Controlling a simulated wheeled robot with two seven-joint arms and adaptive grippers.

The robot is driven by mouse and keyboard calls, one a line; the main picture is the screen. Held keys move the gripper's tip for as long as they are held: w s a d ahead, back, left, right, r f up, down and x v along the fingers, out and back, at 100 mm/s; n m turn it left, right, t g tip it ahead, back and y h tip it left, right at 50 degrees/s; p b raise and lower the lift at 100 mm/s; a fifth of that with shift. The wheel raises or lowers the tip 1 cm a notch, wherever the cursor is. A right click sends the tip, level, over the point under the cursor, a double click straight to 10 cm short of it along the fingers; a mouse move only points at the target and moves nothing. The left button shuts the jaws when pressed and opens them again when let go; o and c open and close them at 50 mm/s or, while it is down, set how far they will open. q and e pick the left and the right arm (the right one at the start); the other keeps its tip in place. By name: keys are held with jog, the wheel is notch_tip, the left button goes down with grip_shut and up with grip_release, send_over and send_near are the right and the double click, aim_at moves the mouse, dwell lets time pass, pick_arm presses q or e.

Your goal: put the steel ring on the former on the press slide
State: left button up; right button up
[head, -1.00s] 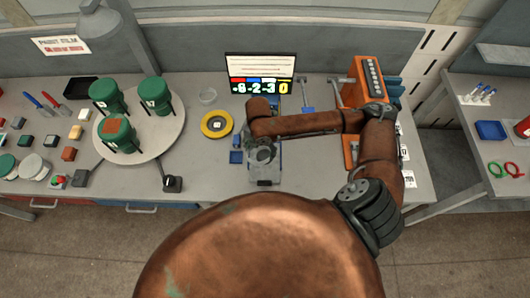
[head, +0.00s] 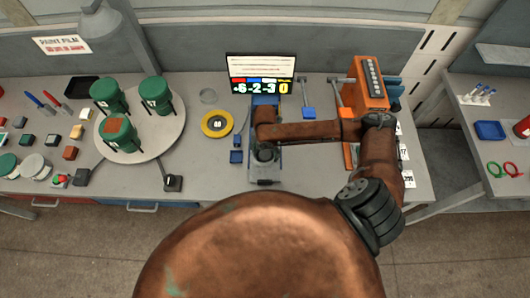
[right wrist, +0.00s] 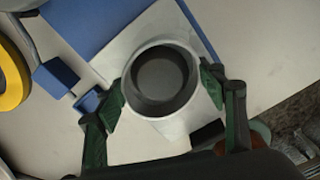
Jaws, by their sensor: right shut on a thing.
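My right gripper (head: 264,154) is over the grey and blue press slide (head: 266,174) at the middle of the bench, seen from above. In the right wrist view, its two green-padded fingers (right wrist: 165,92) are shut on the pale steel ring (right wrist: 142,62), one on each side. The ring's opening faces the camera. A dark grey round surface (right wrist: 161,76) shows inside it; I cannot tell whether this is the former or the ring's shaded inner wall. The slide's pale plate and blue part (right wrist: 85,27) lie behind the ring. My left gripper is not in view.
A yellow round gauge (head: 217,124) and small blue blocks (head: 236,156) sit left of the slide. A screen (head: 258,72) stands behind it. An orange machine (head: 363,92) stands right. A turntable (head: 169,139) with green pots is at left.

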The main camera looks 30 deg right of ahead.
aim_at(265, 154)
jog(key=o, duration=1.2)
jog(key=shift+o, duration=0.2)
notch_tip(265, 154, up, 12)
jog(key=shift+r, duration=0.1)
